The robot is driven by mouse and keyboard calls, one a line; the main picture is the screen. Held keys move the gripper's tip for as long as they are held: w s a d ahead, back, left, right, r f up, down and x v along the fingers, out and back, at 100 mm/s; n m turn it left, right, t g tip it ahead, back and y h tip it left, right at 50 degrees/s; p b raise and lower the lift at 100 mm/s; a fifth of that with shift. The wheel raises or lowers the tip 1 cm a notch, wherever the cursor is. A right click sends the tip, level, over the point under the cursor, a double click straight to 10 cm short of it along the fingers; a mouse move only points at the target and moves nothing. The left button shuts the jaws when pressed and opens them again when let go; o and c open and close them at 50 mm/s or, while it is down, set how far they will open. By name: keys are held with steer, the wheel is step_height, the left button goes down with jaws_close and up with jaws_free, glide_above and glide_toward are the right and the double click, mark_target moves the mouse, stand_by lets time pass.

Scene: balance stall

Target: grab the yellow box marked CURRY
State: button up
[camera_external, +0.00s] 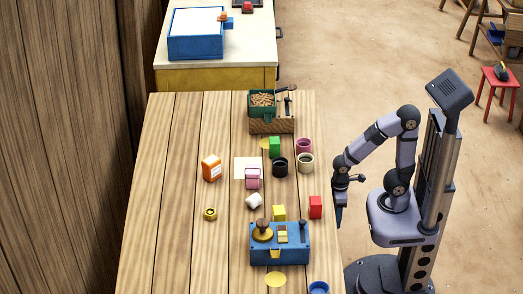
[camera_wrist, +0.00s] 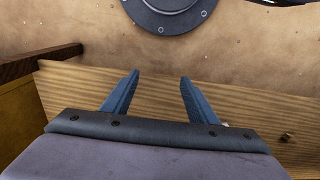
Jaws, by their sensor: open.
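A small yellow box (camera_external: 279,212) stands on the wooden table in the external view, just behind a blue device and left of a red box. Any lettering on it is too small to read. An orange box with a white label (camera_external: 211,168) stands farther left; its print is also unreadable. My gripper (camera_external: 339,215) hangs beyond the table's right edge, right of the red box and apart from everything. In the wrist view my gripper (camera_wrist: 159,78) is open, with nothing between its two blue fingers. The yellow box is not in the wrist view.
The red box (camera_external: 315,207) stands between my gripper and the yellow box. The blue device (camera_external: 291,256) with knobs is in front. Black (camera_external: 280,167), cream (camera_external: 305,163) and purple (camera_external: 304,145) cups, a green box (camera_external: 274,147) and a pink item (camera_external: 252,178) stand behind.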

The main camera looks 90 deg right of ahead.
steer(key=shift+o, duration=1)
